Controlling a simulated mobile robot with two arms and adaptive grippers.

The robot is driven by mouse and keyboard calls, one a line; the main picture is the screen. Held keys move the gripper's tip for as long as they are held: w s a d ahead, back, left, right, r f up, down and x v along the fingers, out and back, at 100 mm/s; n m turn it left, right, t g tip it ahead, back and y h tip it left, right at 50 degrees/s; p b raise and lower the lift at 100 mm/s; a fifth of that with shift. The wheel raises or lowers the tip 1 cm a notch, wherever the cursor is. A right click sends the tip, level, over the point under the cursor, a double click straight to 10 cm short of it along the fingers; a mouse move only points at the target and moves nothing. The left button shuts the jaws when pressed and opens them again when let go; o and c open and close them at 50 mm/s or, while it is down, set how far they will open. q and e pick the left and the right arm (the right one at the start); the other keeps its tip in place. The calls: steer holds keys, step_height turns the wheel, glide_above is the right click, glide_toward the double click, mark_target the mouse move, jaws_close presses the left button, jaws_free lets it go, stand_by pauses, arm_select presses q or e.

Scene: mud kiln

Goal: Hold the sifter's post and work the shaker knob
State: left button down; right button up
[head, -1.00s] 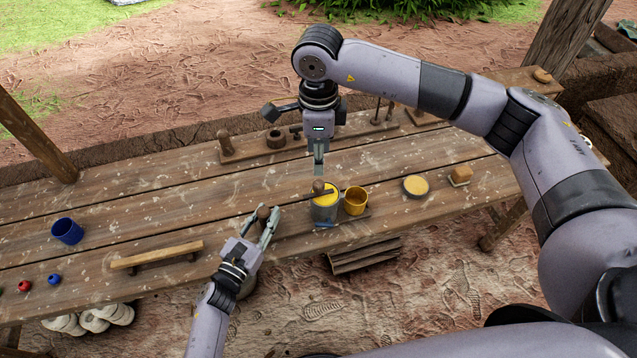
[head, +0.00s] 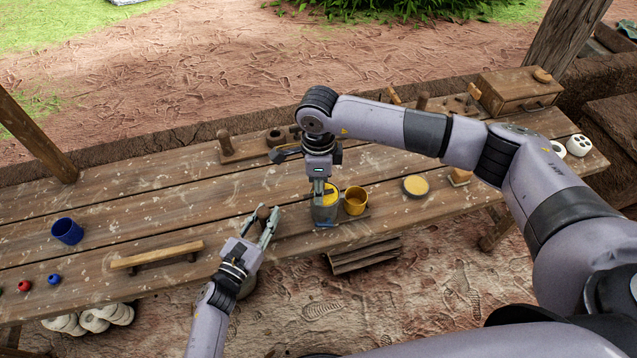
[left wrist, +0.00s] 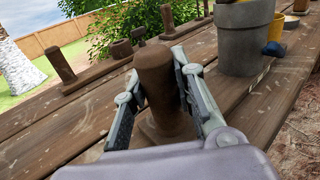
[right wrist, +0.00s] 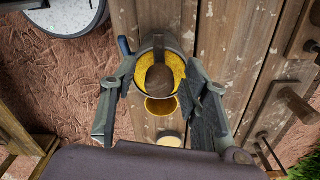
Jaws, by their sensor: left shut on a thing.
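The sifter's brown wooden post (head: 263,212) stands on a wooden base at the bench's front edge. My left gripper (head: 268,218) is shut on the post, with a finger on each side in the left wrist view (left wrist: 155,85). The grey sifter can (head: 325,214) with yellow powder stands to the right of it. In the right wrist view the brown shaker knob (right wrist: 160,80) sits over the yellow powder. My right gripper (right wrist: 160,68) is open above the can, its fingers apart on either side of the knob. In the head view this gripper hides the knob.
A yellow cup (head: 355,201) stands close right of the can, with a round yellow-topped dish (head: 415,186) beyond. A blue cup (head: 67,231) and a raised wooden bar (head: 157,255) are on the left. A wooden tool rack (head: 240,152) lies along the back.

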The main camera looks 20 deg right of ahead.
jaws_close()
stand_by(0.3)
stand_by(0.4)
